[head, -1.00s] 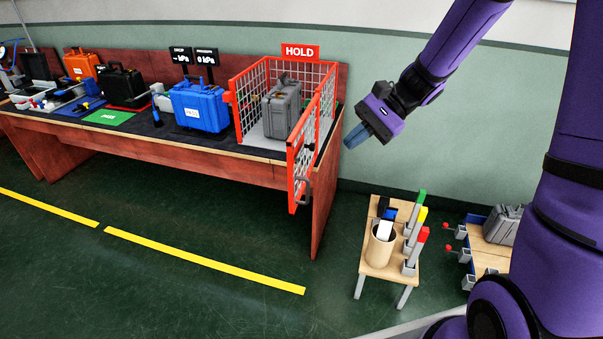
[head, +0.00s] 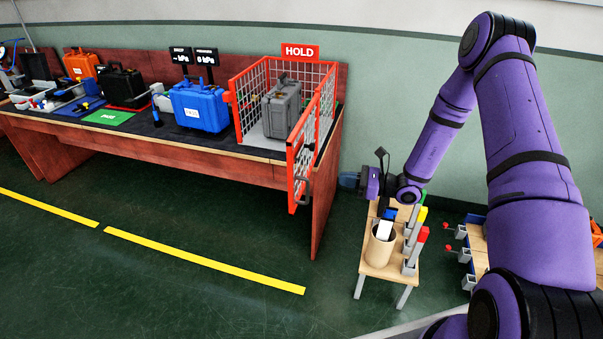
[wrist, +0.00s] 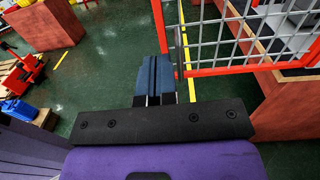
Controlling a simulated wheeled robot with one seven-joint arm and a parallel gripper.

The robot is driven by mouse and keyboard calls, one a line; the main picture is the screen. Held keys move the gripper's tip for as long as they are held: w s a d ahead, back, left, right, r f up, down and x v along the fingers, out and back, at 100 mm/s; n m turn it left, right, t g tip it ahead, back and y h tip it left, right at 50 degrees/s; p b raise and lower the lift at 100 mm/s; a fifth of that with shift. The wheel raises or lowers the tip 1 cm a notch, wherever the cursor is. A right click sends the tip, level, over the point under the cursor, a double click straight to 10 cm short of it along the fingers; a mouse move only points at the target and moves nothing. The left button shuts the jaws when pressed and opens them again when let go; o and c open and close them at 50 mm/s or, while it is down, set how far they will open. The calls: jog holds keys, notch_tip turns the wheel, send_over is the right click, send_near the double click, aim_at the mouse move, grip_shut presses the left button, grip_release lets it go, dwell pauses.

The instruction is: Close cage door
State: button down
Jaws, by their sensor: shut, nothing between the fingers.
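The red cage (head: 282,68) with white mesh stands at the right end of the long bench. It carries a HOLD sign (head: 300,51) and holds a grey case (head: 282,108). Its red-framed mesh door (head: 301,160) is open and juts out past the bench's front edge, with a grey handle (head: 304,190) low on its free end. My gripper (head: 348,180) is shut and empty, to the right of the door and bench end. In the wrist view my blue fingers (wrist: 154,75) are together beside the door's red frame (wrist: 225,70). I cannot tell whether they touch it.
A small wooden stand (head: 375,268) with a round holder and coloured blocks is below my arm. A blue case (head: 200,107) sits on the bench left of the cage. The dark green floor in front, with yellow lines (head: 200,260), is clear.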

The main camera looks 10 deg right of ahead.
send_near(294, 171)
jog(key=shift+t, duration=0.3)
jog(key=x, duration=0.7)
jog(key=shift+s+a, duration=0.15)
jog(key=shift+a, duration=0.3)
jog(key=shift+a, duration=0.1)
